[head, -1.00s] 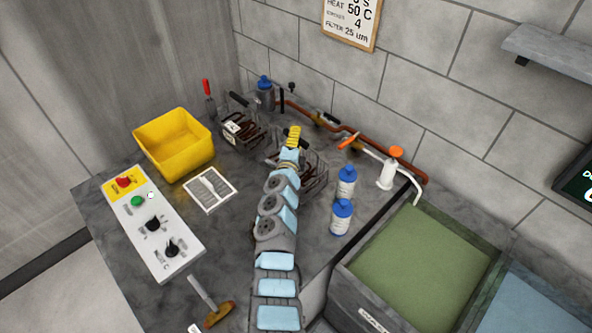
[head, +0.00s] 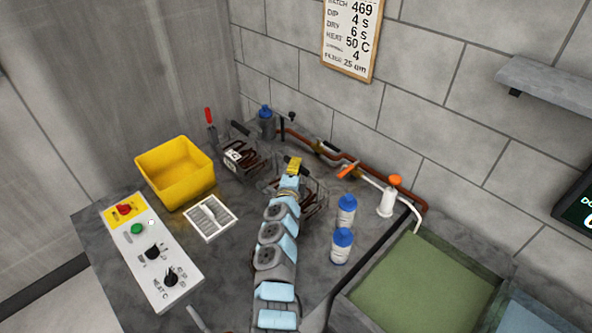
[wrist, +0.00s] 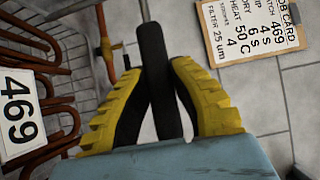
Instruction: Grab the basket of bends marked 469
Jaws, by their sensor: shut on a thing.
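In the wrist view, a wire basket (wrist: 75,70) with copper bends in it carries a white tag reading 469 (wrist: 20,118) at the left edge. My gripper (wrist: 157,72), with yellow ribbed fingers, is shut on a black bar (wrist: 152,45), which looks like the basket's handle. In the head view, my gripper (head: 294,166) is over this basket (head: 317,197), partly hidden behind my arm. I cannot tell whether the basket touches the worktop. A second basket of bends (head: 255,158) with a white tag stands to its left; that tag is too small to read.
A yellow bin (head: 175,172), a small white tray (head: 210,219) and a control panel (head: 153,252) are at left. Blue-capped bottles (head: 341,247), a copper pipe (head: 375,175) and a green-filled tank (head: 425,285) are at right. A job card (head: 350,40) reading 469 hangs on the wall.

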